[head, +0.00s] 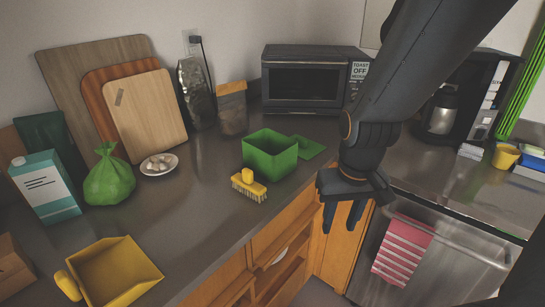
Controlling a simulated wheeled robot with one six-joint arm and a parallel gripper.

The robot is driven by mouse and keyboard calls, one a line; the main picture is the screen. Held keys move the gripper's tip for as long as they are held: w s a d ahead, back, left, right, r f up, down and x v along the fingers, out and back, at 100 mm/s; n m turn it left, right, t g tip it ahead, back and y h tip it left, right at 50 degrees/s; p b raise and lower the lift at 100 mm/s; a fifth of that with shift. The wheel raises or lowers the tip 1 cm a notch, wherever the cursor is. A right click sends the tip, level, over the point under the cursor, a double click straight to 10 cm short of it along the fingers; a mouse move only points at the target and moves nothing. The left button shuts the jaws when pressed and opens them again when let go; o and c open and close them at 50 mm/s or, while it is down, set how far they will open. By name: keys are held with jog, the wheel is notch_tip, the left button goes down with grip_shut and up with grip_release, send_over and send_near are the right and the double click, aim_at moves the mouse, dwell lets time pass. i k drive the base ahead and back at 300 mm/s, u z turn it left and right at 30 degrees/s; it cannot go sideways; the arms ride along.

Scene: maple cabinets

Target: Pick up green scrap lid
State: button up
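The green scrap lid (311,148) is a flat green piece on the dark counter, just right of and behind the open green scrap bin (272,163). The bin hides part of the lid's left side. My gripper (342,220) hangs in front of the counter's edge, to the right of and nearer than the lid. Its two dark fingers point down and stand apart with nothing between them. It does not touch the lid.
A yellow scrubbing brush (249,185) lies in front of the bin. A toaster oven (305,80) stands behind the lid. A yellow dustpan (115,272) lies at the near left. A coffee maker (441,115) stands at right.

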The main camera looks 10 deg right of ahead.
aim_at(308, 149)
jog(key=u, duration=0.55)
jog(key=k, duration=1.3)
jog(key=z, duration=0.15)
jog(key=i, duration=0.6)
jog(key=z, duration=0.7)
jog(key=i, duration=1.2)
jog(key=u, duration=0.65)
